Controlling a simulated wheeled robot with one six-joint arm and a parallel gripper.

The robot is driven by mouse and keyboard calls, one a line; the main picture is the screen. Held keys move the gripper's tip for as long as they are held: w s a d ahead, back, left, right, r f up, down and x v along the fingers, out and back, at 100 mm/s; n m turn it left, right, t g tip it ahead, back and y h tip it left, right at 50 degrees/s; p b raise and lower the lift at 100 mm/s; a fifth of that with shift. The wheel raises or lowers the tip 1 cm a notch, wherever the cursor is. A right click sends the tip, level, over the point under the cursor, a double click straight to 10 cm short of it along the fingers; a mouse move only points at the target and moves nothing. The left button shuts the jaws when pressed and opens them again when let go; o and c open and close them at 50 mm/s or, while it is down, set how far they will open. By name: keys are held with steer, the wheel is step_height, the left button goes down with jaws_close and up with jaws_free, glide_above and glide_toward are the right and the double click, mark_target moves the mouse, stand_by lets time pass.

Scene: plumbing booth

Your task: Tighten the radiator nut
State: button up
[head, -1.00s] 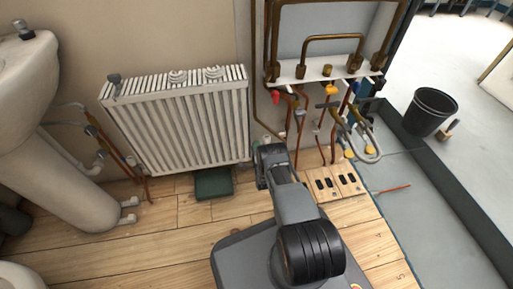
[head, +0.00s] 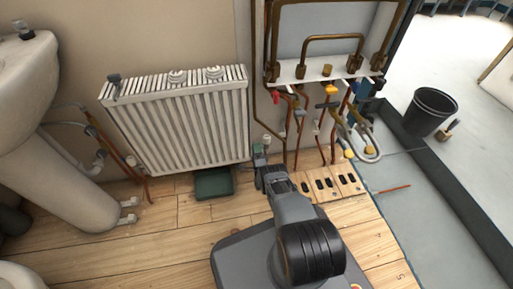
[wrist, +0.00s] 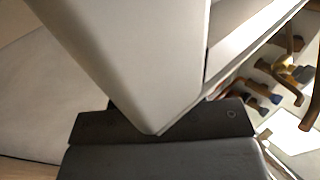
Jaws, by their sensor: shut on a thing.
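The white ribbed radiator (head: 180,118) hangs on the wall left of centre in the head view. My gripper (head: 259,153) is at its lower right corner, low by the wall. The gripper is small here; it appears shut at the radiator's connection. The radiator nut itself is hidden behind the jaws and cannot be made out. In the wrist view a large pale edge, likely the radiator (wrist: 130,60), fills the upper middle, close above my dark gripper body. The fingertips are hidden there.
A dark green box (head: 214,183) lies under the radiator. A basin (head: 60,130) is on the left and a black bucket (head: 430,111) at the right.

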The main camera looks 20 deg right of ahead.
steer(key=o, duration=0.9)
